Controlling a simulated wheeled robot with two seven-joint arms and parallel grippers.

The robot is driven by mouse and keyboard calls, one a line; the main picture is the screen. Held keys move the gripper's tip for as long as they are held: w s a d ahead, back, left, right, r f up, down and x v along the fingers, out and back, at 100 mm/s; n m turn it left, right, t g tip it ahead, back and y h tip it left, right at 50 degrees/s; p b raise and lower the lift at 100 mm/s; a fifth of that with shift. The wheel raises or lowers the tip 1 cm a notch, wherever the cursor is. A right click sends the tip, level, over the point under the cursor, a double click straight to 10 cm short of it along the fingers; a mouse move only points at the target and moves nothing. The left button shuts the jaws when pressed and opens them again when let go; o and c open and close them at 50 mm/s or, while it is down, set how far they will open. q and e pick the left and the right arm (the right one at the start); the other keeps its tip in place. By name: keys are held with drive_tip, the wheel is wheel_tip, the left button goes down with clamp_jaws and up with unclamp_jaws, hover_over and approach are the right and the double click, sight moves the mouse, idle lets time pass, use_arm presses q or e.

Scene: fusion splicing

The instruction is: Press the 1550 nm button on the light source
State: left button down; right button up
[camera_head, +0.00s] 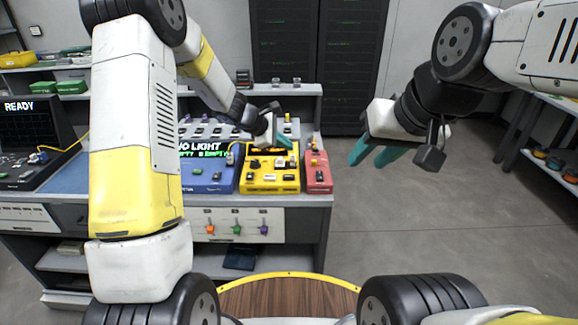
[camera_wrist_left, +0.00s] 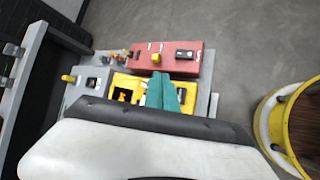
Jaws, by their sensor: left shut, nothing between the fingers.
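A yellow device (camera_head: 268,180) with several buttons stands on the bench between a blue device (camera_head: 207,177) and a red device (camera_head: 319,172). The button labels are too small to read, so I cannot tell which device is the light source or which button is 1550 nm. My left gripper (camera_head: 284,143) is shut and empty above the rear of the yellow device. In the left wrist view its teal fingers (camera_wrist_left: 163,92) overlap the yellow device (camera_wrist_left: 125,88), beside the red device (camera_wrist_left: 168,58). Contact with a button cannot be told. My right gripper (camera_head: 372,152) is open and empty, right of the bench.
A screen behind the blue device reads "NO LIGHT". A monitor (camera_head: 22,122) at left reads "READY". Colored connectors (camera_head: 237,226) hang on the bench front. A round wooden table (camera_head: 290,297) with a yellow rim is nearest. Floor right of the bench is clear.

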sight(286, 177)
use_arm(q)
drive_tip(key=shift+f, duration=0.15)
drive_tip(key=shift+f, duration=4.25)
drive_tip(key=shift+f, duration=0.1)
drive_tip(key=shift+f, duration=0.3)
drive_tip(key=shift+f, duration=0.5)
drive_tip(key=shift+r, duration=0.9)
drive_tip(key=shift+r, duration=2.55)
